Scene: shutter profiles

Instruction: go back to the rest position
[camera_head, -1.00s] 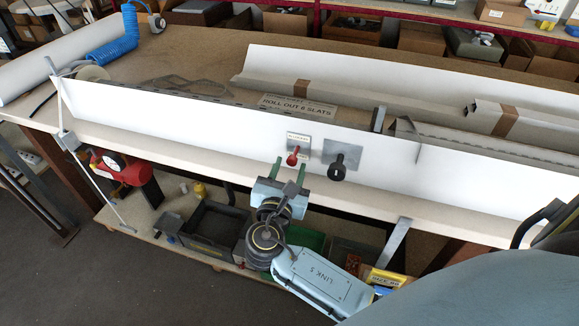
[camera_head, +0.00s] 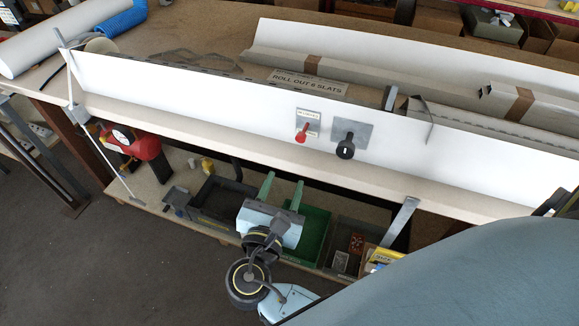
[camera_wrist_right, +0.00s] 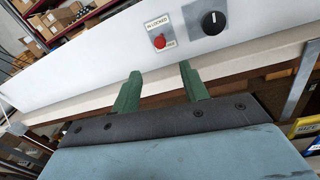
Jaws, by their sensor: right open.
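My right gripper (camera_head: 282,190) is open and empty, its two green fingers apart, below and in front of the white upright panel. It also shows in the right wrist view (camera_wrist_right: 160,88). The gripper is clear of both. My left gripper does not show.
The workbench edge (camera_head: 200,140) runs between my right gripper and the panel. Under it, a shelf holds a dark bin (camera_head: 216,205), a green bin (camera_head: 312,235) and a red machine (camera_head: 135,147). Long white profiles (camera_head: 400,85) lie behind the panel. Open floor (camera_head: 100,270) is at the lower left.

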